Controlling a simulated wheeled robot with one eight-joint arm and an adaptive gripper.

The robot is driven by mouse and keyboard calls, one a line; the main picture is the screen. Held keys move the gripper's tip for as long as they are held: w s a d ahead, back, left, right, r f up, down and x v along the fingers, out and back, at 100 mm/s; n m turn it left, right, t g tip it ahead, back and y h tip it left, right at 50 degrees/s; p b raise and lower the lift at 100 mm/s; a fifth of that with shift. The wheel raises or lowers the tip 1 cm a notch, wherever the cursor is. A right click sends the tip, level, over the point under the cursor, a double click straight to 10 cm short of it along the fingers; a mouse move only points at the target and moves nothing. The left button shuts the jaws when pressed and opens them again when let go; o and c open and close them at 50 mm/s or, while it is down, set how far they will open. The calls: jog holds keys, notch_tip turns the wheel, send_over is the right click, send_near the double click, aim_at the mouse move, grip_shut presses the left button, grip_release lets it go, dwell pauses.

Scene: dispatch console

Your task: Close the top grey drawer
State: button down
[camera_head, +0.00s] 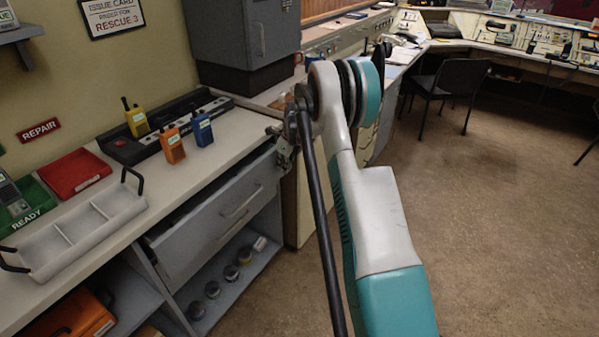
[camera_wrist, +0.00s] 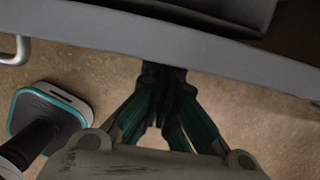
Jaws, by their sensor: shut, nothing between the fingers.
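The top grey drawer (camera_head: 190,245) is under the white worktop and stands partly open. A dark gap shows between its front and the worktop edge. Its bar handle (camera_head: 243,203) is on the front; an end of the handle shows in the wrist view (camera_wrist: 14,52). My gripper (camera_head: 284,152) is at the right end of the drawer front, away from the handle. In the wrist view my gripper (camera_wrist: 164,75) has its fingers together and empty, with the tips at the drawer's grey front panel (camera_wrist: 215,48). I cannot tell whether they touch it.
Several round dark items (camera_head: 230,272) stand on the open shelf below the drawer. A white divided tray (camera_head: 80,235) and a radio charger (camera_head: 165,133) are on the worktop. A black chair (camera_head: 450,88) stands at the back right.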

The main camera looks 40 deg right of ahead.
aim_at(276, 162)
jog(key=shift+w+a, duration=0.2)
jog(key=shift+w, duration=0.45)
jog(key=shift+w+a, duration=0.25)
jog(key=shift+w, duration=0.35)
jog(key=shift+w+a, duration=0.2)
jog(key=shift+w, duration=0.45)
